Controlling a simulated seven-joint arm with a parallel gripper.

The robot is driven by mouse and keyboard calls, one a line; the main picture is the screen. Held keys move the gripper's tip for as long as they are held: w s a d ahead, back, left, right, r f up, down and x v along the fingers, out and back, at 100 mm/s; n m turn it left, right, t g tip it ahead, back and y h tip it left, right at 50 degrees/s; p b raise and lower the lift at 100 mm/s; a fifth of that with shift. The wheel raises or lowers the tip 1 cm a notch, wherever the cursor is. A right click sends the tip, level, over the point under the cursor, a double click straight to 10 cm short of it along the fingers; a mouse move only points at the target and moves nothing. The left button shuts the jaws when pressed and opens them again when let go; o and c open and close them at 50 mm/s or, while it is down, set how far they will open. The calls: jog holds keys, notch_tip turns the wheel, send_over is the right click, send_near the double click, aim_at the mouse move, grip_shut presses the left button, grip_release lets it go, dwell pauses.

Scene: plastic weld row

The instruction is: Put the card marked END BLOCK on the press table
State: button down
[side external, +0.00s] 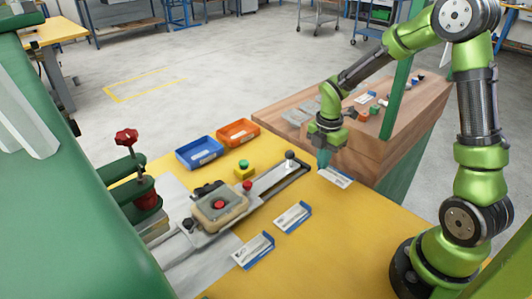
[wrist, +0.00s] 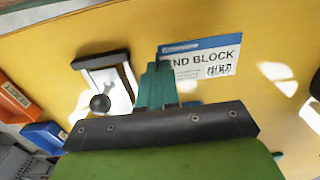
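The card marked END BLOCK (wrist: 208,60) is white with a blue band, and its print faces the wrist camera. In the side view the same card (side external: 337,178) is at the far right part of the yellow press table (side external: 345,240), beside the wooden bench. My gripper (side external: 323,160) points down at the card's left end. In the wrist view the teal fingers (wrist: 155,85) are close together and cover the start of the card's wording. I cannot tell whether they grip the card or whether it touches the table.
Two other cards (side external: 292,217) (side external: 253,250) lie nearer the front of the table. A fixture with a red button (side external: 218,205), a blue tray (side external: 199,153) and an orange tray (side external: 238,132) stand to the left. The wooden bench (side external: 400,150) holds small parts. The front yellow area is clear.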

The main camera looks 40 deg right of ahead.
jog(key=shift+f, duration=2.15)
jog(key=c, duration=1.4)
grip_release()
jog(key=shift+f, duration=0.1)
notch_tip(320, 180, up, 12)
jog(key=shift+f, duration=0.1)
jog(key=shift+s+a+r+m+t+y, duration=0.35)
jog(key=shift+s+a+r+m+t, duration=1.3)
jog(key=shift+m, duration=2.05)
jog(key=shift+s+a+r+m+t+y, duration=0.3)
jog(key=shift+s+a+r+m+t, duration=0.45)
jog(key=shift+s+a+r+m, duration=2.3)
jog(key=shift+s+a+r+m+t+y, duration=0.35)
jog(key=shift+s+a+r+m+t, duration=1)
jog(key=shift+m, duration=3)
